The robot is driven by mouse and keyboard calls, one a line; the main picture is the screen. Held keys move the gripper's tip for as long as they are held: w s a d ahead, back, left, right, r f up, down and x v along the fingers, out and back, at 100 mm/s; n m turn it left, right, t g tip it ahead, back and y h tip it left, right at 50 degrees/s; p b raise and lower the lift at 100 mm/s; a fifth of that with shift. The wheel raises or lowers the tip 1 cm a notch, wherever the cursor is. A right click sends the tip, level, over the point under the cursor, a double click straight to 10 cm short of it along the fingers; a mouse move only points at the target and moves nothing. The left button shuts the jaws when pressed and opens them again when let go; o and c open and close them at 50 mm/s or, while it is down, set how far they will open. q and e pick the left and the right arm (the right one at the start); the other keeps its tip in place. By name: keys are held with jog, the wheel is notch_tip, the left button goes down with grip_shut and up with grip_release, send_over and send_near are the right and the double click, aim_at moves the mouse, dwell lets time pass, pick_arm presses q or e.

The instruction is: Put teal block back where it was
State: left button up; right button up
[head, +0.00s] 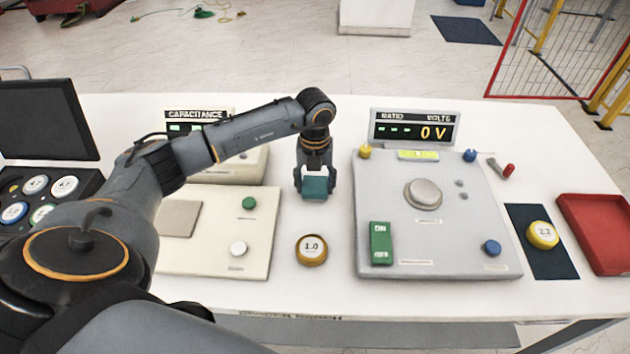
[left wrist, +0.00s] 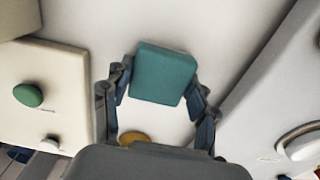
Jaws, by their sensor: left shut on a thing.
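The teal block (head: 315,188) is held between the fingers of my left gripper (head: 314,184), in the gap between the two consoles in the head view. The left wrist view shows the teal block (left wrist: 163,74) with one finger of my left gripper (left wrist: 160,92) against each side. The white table surface shows around it. I cannot tell whether the block touches the table. My right gripper is not in view.
The beige capacitance console (head: 260,215) stands left of the block, the grey ratio console (head: 335,235) right. A round 1.0 piece (head: 311,250) lies in front. A dark mat (head: 545,262) with a yellow 2.2 piece (head: 543,235) and a red tray (head: 575,203) are far right.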

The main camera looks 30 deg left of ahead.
aim_at(315, 184)
pick_arm(q)
jog(key=shift+f, duration=0.2)
jog(key=o, duration=1.1)
jog(key=shift+r, duration=0.2)
notch_tip(315, 184, up, 12)
jog(key=b, duration=0.2)
